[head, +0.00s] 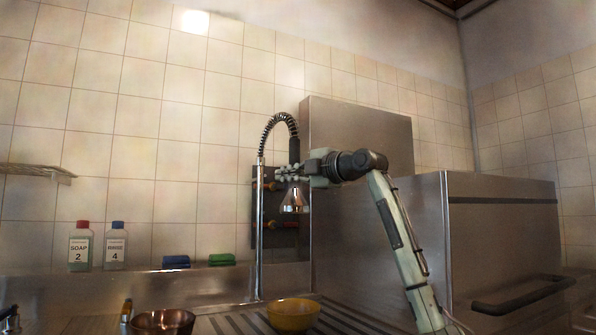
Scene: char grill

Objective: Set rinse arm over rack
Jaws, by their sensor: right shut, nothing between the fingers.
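The rinse arm is a tall chrome post (259,235) with a black coiled hose (268,128) arching over to the right. Its cone-shaped metal spray head (294,202) hangs to the right of the post. My right gripper (283,174) reaches in from the right, its shut fingers at the hose just above the spray head. Nothing is held between the fingers; whether they touch the hose I cannot tell. A yellow bowl (293,316) sits below the spray head on a ribbed surface (345,318), which may be the rack. My left gripper is not in view.
A copper-coloured bowl (163,321) is at the front left. A soap bottle (80,246), a rinse bottle (115,246) and blue and green sponges (221,259) stand along the back ledge. A large steel machine (500,230) with a handle fills the right. A wire shelf (35,171) is on the left wall.

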